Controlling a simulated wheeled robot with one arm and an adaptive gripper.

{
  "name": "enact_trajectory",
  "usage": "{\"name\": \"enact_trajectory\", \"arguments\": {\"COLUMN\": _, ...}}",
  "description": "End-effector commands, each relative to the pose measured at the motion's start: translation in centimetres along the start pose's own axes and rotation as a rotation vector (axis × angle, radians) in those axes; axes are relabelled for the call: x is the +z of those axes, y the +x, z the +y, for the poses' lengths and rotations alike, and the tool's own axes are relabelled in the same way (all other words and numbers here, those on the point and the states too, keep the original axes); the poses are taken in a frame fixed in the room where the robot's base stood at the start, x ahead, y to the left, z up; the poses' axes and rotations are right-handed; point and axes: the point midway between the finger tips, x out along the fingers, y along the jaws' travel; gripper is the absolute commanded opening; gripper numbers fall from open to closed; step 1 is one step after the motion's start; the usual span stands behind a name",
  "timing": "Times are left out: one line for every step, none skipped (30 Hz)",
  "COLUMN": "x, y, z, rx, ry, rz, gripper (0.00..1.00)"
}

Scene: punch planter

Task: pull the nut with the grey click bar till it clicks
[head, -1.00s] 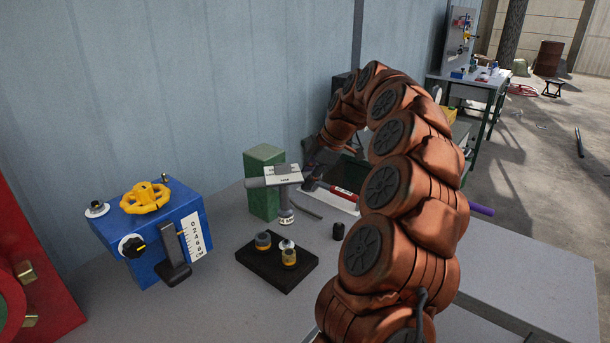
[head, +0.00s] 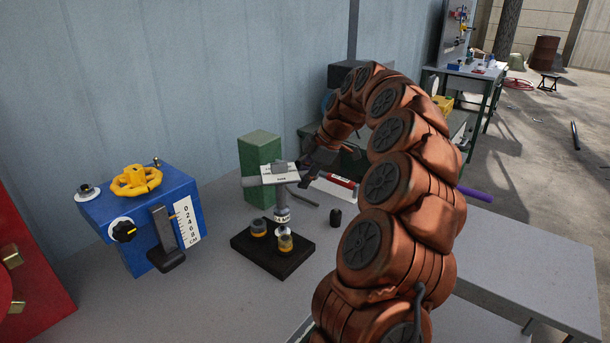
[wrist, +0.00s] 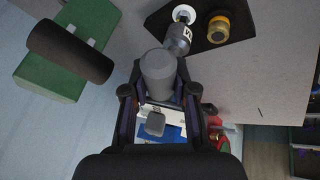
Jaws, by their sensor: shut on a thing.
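The grey click bar (head: 258,181) is held level above the table in the head view, with a white label plate on top and a grey socket (head: 282,208) hanging below it. My gripper (head: 306,172) is shut on the bar at its right end. In the wrist view my gripper (wrist: 158,94) has its fingers either side of a grey round part.
A green block (head: 260,165) stands just behind the bar. A blue box (head: 140,222) with a yellow valve wheel and scale is at left, a red panel (head: 30,275) beyond it. A small black cylinder (head: 336,217) and red-handled tool (head: 341,181) lie right.

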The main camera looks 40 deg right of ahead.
Motion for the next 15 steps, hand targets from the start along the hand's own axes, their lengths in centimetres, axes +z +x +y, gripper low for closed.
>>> {"name": "enact_trajectory", "arguments": {"x": -0.05, "y": -0.1, "z": 0.06, "rx": 0.002, "ry": 0.0, "rz": 0.001, "gripper": 0.0}}
{"name": "enact_trajectory", "arguments": {"x": -0.05, "y": -0.1, "z": 0.06, "rx": 0.002, "ry": 0.0, "rz": 0.001, "gripper": 0.0}}
{"name": "enact_trajectory", "arguments": {"x": -0.05, "y": -0.11, "z": 0.06, "rx": 0.002, "ry": 0.0, "rz": 0.001, "gripper": 0.0}}
{"name": "enact_trajectory", "arguments": {"x": -0.05, "y": -0.1, "z": 0.06, "rx": 0.002, "ry": 0.0, "rz": 0.001, "gripper": 0.0}}
{"name": "enact_trajectory", "arguments": {"x": -0.05, "y": -0.1, "z": 0.06, "rx": 0.002, "ry": 0.0, "rz": 0.001, "gripper": 0.0}}
{"name": "enact_trajectory", "arguments": {"x": -0.04, "y": -0.09, "z": 0.06, "rx": 0.002, "ry": 0.0, "rz": 0.001, "gripper": 0.0}}
{"name": "enact_trajectory", "arguments": {"x": -0.03, "y": -0.07, "z": 0.05, "rx": 0.002, "ry": 0.0, "rz": 0.001, "gripper": 0.0}}
{"name": "enact_trajectory", "arguments": {"x": -0.02, "y": -0.05, "z": 0.04, "rx": 0.002, "ry": 0.0, "rz": 0.001, "gripper": 0.0}}
{"name": "enact_trajectory", "arguments": {"x": 0.0, "y": -0.01, "z": 0.03, "rx": 0.002, "ry": 0.0, "rz": 0.001, "gripper": 0.0}}
{"name": "enact_trajectory", "arguments": {"x": 0.02, "y": 0.04, "z": 0.02, "rx": 0.002, "ry": 0.0, "rz": 0.001, "gripper": 0.0}}
{"name": "enact_trajectory", "arguments": {"x": 0.04, "y": 0.07, "z": 0.01, "rx": 0.002, "ry": 0.0, "rz": 0.001, "gripper": 0.0}}
{"name": "enact_trajectory", "arguments": {"x": 0.07, "y": 0.15, "z": -0.02, "rx": 0.002, "ry": 0.0, "rz": 0.001, "gripper": 0.0}}
{"name": "enact_trajectory", "arguments": {"x": 0.09, "y": 0.2, "z": -0.03, "rx": 0.002, "ry": 0.0, "rz": 0.001, "gripper": 0.0}}
{"name": "enact_trajectory", "arguments": {"x": 0.11, "y": 0.25, "z": -0.05, "rx": 0.002, "ry": 0.0, "rz": 0.001, "gripper": 0.0}}
{"name": "enact_trajectory", "arguments": {"x": 0.15, "y": 0.32, "z": -0.07, "rx": 0.002, "ry": 0.0, "rz": 0.001, "gripper": 0.0}}
